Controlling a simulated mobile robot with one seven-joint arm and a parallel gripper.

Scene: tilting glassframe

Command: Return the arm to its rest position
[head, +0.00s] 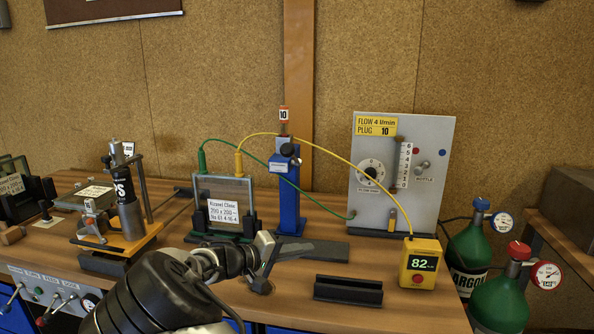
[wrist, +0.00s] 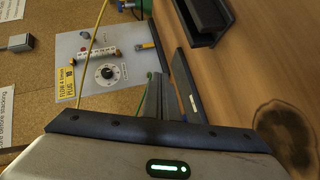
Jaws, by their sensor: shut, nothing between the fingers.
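My gripper (head: 268,268) is low over the wooden bench in the head view, at the end of my dark arm coming from the lower left. Its fingers are together with nothing between them. In the wrist view the gripper fingers (wrist: 160,97) point toward the flow panel. A glass pane (head: 222,188) with a white label stands upright in dark holders behind my gripper. A green lead and a yellow lead are attached at its top edge. I cannot tell from these views how high my gripper is above the bench.
A blue stand (head: 288,200) rises behind my gripper. A black slotted block (head: 348,290) and a yellow meter (head: 419,262) reading 82 stand to the right. The flow panel (head: 402,140) is behind them. Green gas bottles (head: 500,303) stand at right. A yellow-based device (head: 128,205) is at left.

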